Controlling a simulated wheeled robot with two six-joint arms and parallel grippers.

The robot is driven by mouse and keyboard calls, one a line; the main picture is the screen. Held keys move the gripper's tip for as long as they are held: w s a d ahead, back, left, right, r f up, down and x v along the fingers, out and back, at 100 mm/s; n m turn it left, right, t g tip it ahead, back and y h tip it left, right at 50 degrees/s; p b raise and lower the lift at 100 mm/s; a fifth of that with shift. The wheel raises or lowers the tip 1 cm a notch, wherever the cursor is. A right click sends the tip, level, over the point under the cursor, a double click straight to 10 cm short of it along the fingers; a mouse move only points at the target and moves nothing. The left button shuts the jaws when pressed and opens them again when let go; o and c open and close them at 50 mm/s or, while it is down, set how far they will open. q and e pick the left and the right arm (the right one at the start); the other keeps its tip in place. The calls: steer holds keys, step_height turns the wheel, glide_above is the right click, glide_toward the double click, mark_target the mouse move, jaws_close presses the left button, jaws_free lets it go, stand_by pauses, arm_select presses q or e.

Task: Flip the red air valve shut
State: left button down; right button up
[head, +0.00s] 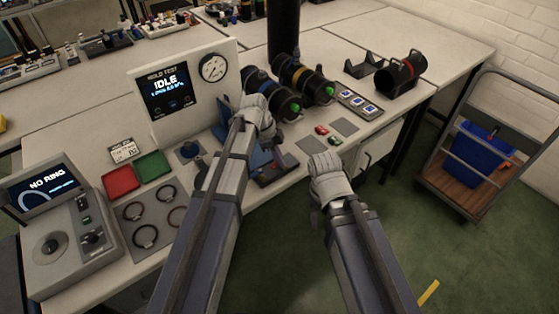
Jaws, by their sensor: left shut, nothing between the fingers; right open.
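A low dark block with a small reddish part (272,170) sits at the bench's front edge, just right of my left forearm. It may carry the red air valve, but the lever's position is too small and too covered to tell. My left gripper (264,122) is shut and empty, above the blue fixture (262,140) and beside the near black cylinder (283,103). My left arm hides part of the fixture. My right gripper (328,172) is open and empty, in front of the bench edge, right of the dark block. Its fingertips are mostly hidden behind its wrist.
The hold test panel (166,92) reads IDLE, with a gauge (214,67) beside it. A second black cylinder (303,80) lies behind the first. Small red and green parts (321,130) lie on the bench. Red (121,180) and green trays and rings are left. A cart (472,185) stands right.

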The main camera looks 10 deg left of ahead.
arm_select(q)
steer(key=shift+w+d, duration=0.15)
steer(key=shift+w, duration=0.15)
steer(key=s+d, duration=0.2)
steer(key=d, duration=0.1)
steer(key=shift+s+d, duration=0.25)
steer(key=shift+s, duration=0.1)
steer(key=w+p+v, duration=0.1)
steer(key=p+v, duration=0.8)
steer(key=v, duration=0.1)
steer(key=shift+w, duration=0.3)
